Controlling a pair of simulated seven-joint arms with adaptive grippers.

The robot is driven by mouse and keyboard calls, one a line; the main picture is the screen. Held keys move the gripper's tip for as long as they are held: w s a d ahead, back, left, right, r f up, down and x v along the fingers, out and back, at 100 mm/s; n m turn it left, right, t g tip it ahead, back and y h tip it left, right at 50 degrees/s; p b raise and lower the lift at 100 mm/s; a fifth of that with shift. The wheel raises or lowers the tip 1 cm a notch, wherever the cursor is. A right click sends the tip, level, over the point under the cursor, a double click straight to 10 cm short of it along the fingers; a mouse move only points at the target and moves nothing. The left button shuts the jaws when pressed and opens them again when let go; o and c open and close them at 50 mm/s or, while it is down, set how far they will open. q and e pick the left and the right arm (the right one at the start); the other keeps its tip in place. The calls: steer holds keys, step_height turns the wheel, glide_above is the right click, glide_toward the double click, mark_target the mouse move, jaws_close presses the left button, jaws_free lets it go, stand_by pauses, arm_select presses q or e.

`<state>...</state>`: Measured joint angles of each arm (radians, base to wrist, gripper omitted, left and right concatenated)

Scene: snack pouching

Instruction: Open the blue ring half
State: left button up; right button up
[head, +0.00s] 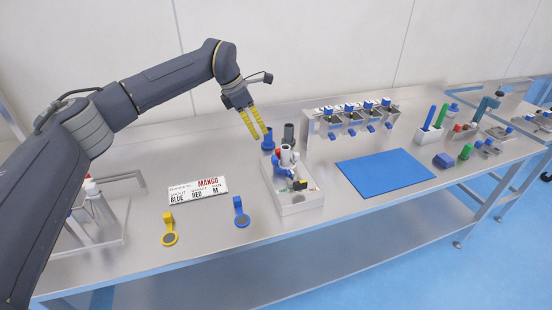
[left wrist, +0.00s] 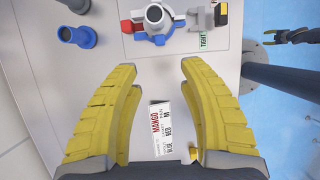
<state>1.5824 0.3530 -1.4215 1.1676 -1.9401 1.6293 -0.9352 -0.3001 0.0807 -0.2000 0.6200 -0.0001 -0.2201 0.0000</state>
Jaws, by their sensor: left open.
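A ring fixture stands in a white-grey tray (head: 300,205). It has blue parts, taken as the blue ring half (head: 283,171), around an upright grey tube (head: 286,155). In the left wrist view the blue ring half (left wrist: 160,39) lies around the tube's dark mouth, with a red piece (left wrist: 126,26) at its left. My left gripper (head: 255,124) has yellow fingers that are apart and empty. It hangs above and behind the fixture, touching nothing visible. In the left wrist view the fixture is beyond its fingertips (left wrist: 155,72).
A blue cup (head: 268,139) and a grey cylinder (head: 289,132) stand behind the tray. A blue mat (head: 384,173) lies right.

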mark_target(274, 158)
arm_select(q)
steer(key=x, duration=1.5)
steer(key=shift+d, duration=0.1)
jaws_close()
